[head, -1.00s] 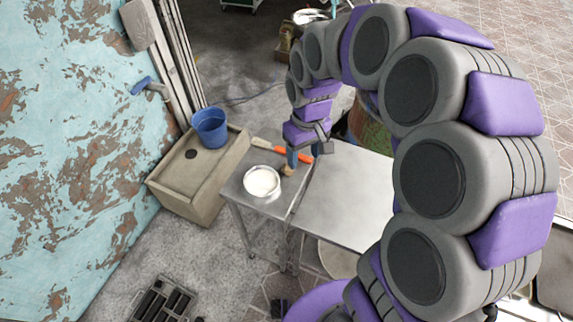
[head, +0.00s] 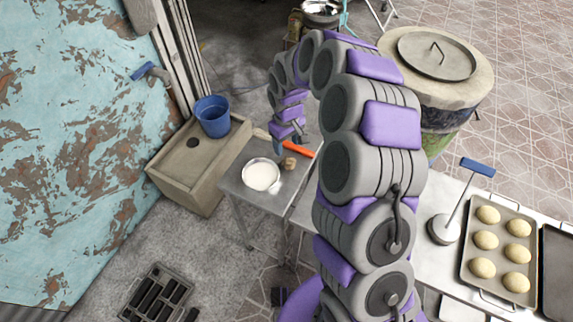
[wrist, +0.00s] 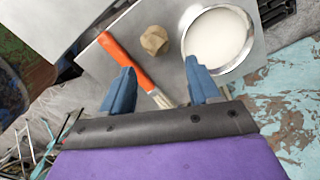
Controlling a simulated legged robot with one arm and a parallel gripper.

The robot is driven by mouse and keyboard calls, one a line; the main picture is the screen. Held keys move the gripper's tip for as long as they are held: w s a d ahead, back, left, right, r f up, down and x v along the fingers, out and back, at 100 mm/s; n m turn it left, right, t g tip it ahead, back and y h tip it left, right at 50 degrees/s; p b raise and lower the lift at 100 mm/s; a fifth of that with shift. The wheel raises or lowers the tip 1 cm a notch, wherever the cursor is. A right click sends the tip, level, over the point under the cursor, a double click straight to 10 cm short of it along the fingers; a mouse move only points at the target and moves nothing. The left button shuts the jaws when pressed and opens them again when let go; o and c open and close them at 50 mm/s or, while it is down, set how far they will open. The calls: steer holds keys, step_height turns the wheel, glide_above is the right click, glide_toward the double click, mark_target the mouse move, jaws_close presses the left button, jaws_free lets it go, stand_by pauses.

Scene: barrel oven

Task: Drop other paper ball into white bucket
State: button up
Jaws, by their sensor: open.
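A crumpled brown paper ball (head: 288,163) lies on the small metal table (head: 239,186). It also shows in the wrist view (wrist: 153,40), beyond my fingertips. Beside it stands a round, metal-rimmed white bucket (head: 261,176), white inside; the wrist view shows it at the upper right (wrist: 217,40). My gripper (wrist: 158,80) is open, with nothing between its blue fingers. In the head view my gripper (head: 289,144) is just behind the paper ball, apart from it, partly hidden by the arm.
An orange-handled brush (wrist: 122,56) lies beside the paper ball, partly below my fingers. A blue bucket (head: 212,116) stands on the stone sink (head: 190,170) at left. A tray of dough balls (head: 498,285) is at right, and a lidded barrel oven (head: 437,75) behind.

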mark_target(289, 160)
steer(key=f, duration=0.1)
steer(key=d+f, duration=0.1)
steer(key=f, duration=0.1)
steer(key=f+b, duration=0.1)
steer(key=f, duration=0.1)
steer(key=shift+d+f, duration=0.1)
steer(key=shift+d, duration=0.15)
steer(key=shift+a+f, duration=0.2)
steer(key=shift+f, duration=0.05)
steer(key=f, duration=0.1)
steer(key=f+b, duration=0.1)
steer(key=f, duration=0.1)
steer(key=f+b, duration=0.1)
steer(key=shift+w+a+f, duration=0.1)
steer(key=shift+a+f, duration=0.1)
steer(key=shift+a, duration=0.05)
steer(key=shift+d+f, duration=0.25)
steer(key=shift+r, duration=0.1)
steer(key=shift+c, duration=0.3)
steer(key=shift+a, duration=0.2)
steer(key=c, duration=0.6)
steer(key=shift+c, duration=0.7)
steer(key=shift+d, duration=0.1)
